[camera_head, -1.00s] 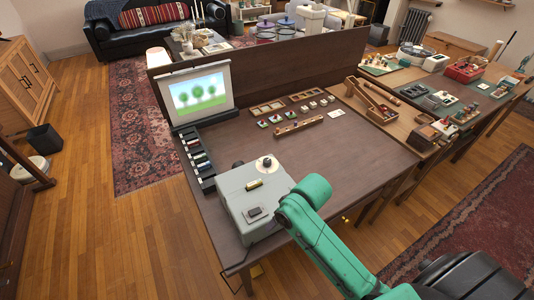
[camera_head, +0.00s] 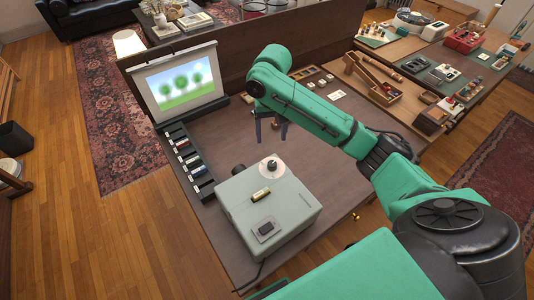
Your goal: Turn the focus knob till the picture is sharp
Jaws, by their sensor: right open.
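The grey projector (camera_head: 287,212) stands on the near left of the dark table. On its top are a pale disc with a small dark knob (camera_head: 272,166), a brass cylinder (camera_head: 261,194) and a black switch (camera_head: 266,229). A dark round part (camera_head: 239,170), perhaps the lens, sticks out at its far side. I cannot tell which part is the focus knob. My left gripper is out of view.
A black rack with several coloured slides (camera_head: 186,153) lies left of the projector. A dark panel (camera_head: 228,60) rises along the table's back. My right arm hides much of the table's middle and right. Wooden trays (camera_head: 372,82) lie farther right.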

